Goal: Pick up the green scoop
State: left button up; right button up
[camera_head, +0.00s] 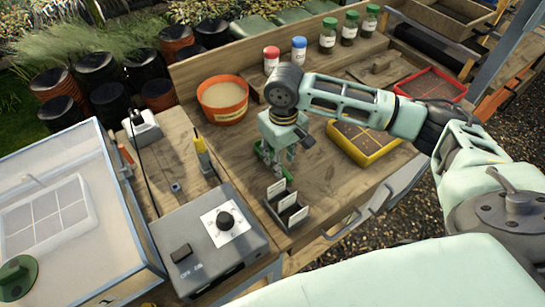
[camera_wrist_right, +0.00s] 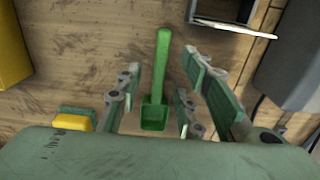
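The green scoop (camera_wrist_right: 162,77) lies on the wooden bench top in the right wrist view, its handle pointing up the picture and its bowl near the palm. My right gripper (camera_wrist_right: 163,68) is open, with one finger on each side of the scoop and a gap on both sides. In the head view my right gripper (camera_head: 274,158) points down over the bench, behind the small card holder. I cannot clearly tell the scoop from the green finger pads there. My left gripper is not in view.
An orange pot (camera_head: 223,99) stands left of the gripper and a yellow tray (camera_head: 362,145) right of it. The card holder (camera_head: 287,207) is close in front. A grey control box (camera_head: 215,240) is at front left. Capped jars (camera_head: 328,37) stand behind.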

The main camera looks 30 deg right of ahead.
jog(key=shift+f, duration=1.25)
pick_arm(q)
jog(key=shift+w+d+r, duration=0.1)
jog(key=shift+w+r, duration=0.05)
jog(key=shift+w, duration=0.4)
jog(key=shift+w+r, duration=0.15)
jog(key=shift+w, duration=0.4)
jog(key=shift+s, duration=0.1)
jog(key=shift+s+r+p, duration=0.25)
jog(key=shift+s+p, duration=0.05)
pick_arm(e)
jog(key=shift+f, duration=0.1)
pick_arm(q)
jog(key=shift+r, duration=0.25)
pick_arm(e)
jog(key=shift+f, duration=0.15)
jog(key=shift+c, duration=0.2)
grip_shut()
